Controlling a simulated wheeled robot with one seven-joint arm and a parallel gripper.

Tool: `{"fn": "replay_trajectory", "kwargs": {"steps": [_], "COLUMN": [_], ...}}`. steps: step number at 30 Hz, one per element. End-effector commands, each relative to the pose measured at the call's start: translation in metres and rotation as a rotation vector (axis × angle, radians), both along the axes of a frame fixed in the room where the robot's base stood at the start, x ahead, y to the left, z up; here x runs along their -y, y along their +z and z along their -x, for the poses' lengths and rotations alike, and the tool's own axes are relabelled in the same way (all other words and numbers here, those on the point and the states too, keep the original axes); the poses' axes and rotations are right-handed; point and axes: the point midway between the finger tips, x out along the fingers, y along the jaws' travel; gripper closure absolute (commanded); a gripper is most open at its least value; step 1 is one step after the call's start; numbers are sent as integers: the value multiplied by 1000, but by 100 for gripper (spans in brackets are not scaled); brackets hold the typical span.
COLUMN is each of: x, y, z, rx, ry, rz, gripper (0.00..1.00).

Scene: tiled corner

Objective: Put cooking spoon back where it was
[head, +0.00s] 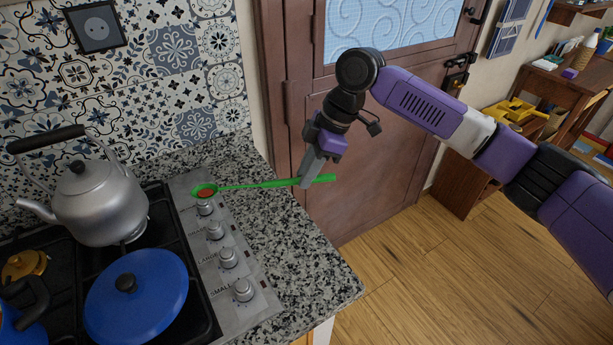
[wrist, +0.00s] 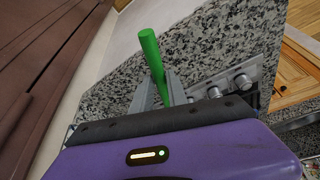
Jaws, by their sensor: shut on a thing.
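The cooking spoon (head: 250,185) is green, with a reddish patch in its bowl. My gripper (head: 308,179) is shut on the handle near its right end, in the head view. The spoon lies roughly level, its bowl at the left over the stove's knob panel. I cannot tell whether the bowl touches the panel or a knob. In the wrist view the green handle (wrist: 153,62) rises from between the fingers (wrist: 166,92), and the bowl is hidden.
A silver kettle (head: 98,203) and a blue lid (head: 137,297) sit on the stove, left of several knobs (head: 229,258). The granite counter (head: 300,262) is bare. A tiled wall (head: 130,75) stands behind, and a brown door (head: 385,160) stands behind my gripper.

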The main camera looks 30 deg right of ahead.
Motion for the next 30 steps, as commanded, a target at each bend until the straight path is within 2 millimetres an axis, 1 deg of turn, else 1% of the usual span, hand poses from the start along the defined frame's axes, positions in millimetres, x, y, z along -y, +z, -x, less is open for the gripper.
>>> {"fn": "replay_trajectory", "kwargs": {"steps": [1, 4, 11, 24, 28, 29, 30], "x": [0, 0, 0, 0, 0, 0, 0], "y": [-7, -16, -17, -28, -28, -29, -29], "z": [0, 0, 0, 0, 0, 0, 0], "rx": [0, 0, 1, 1, 1, 1, 1], "ry": [-1, 0, 1, 0, 1, 1, 1], "rz": [0, 1, 0, -1, 0, 0, 0], "gripper": [100, 100, 100, 100, 100, 75, 67]}}
